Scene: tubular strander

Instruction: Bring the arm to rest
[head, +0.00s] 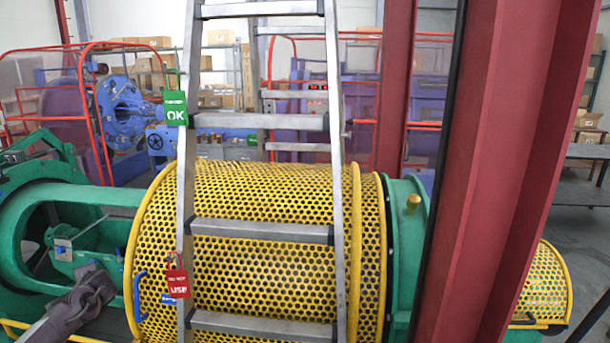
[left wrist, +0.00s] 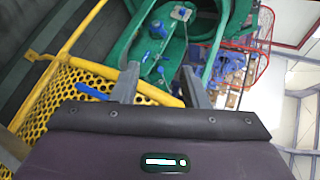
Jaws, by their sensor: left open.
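My left gripper (left wrist: 163,86) shows in the left wrist view with its two grey fingers apart and nothing between them. Beyond the fingers are green machine parts (left wrist: 150,45), with a blue handle (left wrist: 92,91) and a yellow perforated guard (left wrist: 60,100) to their left. I cannot tell the exact gap to them. In the head view my left arm comes in at the lower left, beside the green machine frame and left of the yellow perforated drum guard (head: 265,205). The fingers are not clear there. My right gripper is in neither view.
A blue handle (head: 140,297) is on the guard's left edge. A red steel column (head: 505,150) blocks the right.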

